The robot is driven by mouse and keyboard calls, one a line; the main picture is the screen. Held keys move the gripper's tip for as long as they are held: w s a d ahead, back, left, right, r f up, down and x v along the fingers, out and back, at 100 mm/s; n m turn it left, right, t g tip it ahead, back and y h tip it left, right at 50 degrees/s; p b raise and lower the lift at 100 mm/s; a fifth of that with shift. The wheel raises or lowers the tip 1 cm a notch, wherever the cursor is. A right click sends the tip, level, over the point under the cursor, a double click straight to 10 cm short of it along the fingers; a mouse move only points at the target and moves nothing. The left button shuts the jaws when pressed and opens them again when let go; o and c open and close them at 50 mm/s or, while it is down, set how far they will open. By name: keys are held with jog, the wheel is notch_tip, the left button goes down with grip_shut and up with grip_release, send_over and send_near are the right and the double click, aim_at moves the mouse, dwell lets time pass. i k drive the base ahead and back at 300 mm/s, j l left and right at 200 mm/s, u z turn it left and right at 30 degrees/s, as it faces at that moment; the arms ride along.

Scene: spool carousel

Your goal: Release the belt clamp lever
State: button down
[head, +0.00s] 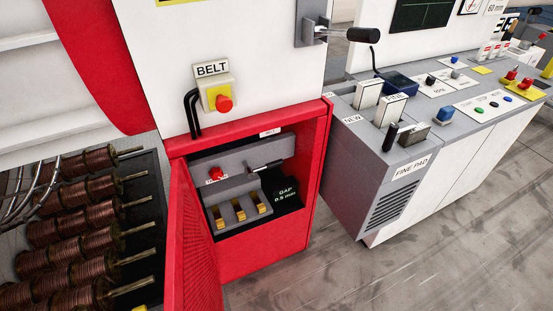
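A lever with a black grip (345,35) sticks out to the right from a grey plate high on the white cabinet. A smaller lever with a dark handle (262,168) lies roughly level inside the open red compartment (322,165). I see no label that says which one is the belt clamp lever. A BELT sign (211,69) sits above a yellow box with a red button (223,103) on the white cabinet. My gripper is not in view.
The red mesh door (192,245) stands open at the compartment's left side. Inside are a red knob (216,173), brass pieces (239,210) and a dark GAP 0.5 mm block (286,195). Copper spools (80,210) are at left. A grey console (400,170) is at right. Floor in front is clear.

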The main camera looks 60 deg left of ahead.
aim_at(250, 172)
jog(key=i+u, duration=0.85)
jog(key=i+l+u, duration=0.25)
jog(key=i+u, duration=0.15)
jog(key=u, duration=1.4)
jog(key=l+u, duration=0.3)
jog(key=l, duration=0.4)
jog(key=l+u, duration=0.3)
jog(key=l, duration=0.4)
jog(key=j, duration=0.45)
jog(key=l, duration=0.4)
